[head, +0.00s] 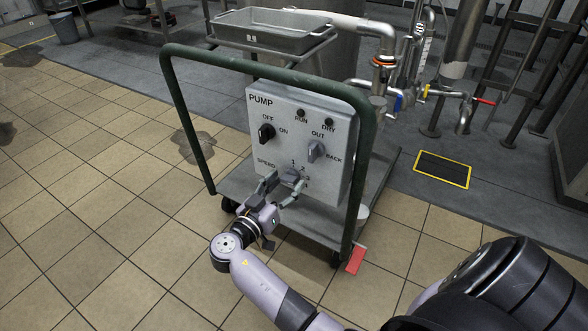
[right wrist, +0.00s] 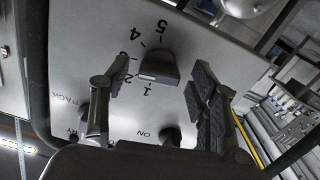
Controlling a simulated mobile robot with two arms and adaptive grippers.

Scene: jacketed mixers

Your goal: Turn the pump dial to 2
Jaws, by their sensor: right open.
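The pump control box (head: 300,130) is a pale grey panel marked PUMP on a green-framed cart. Its speed dial (head: 291,175) is a grey knob low on the panel, with numbers around it. In the right wrist view the dial (right wrist: 158,66) shows with numbers 1 to 5, and its white mark is near 1. My right gripper (head: 280,187) is open at the dial, one finger on each side. In the right wrist view, gaps show between the dial and both fingers. The fingers partly hide the lower panel in the head view. My left gripper is not in view.
The green cart frame (head: 190,125) surrounds the box. A metal tray (head: 270,32) and pipes (head: 400,75) stand behind. Tiled floor at the left is mostly clear.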

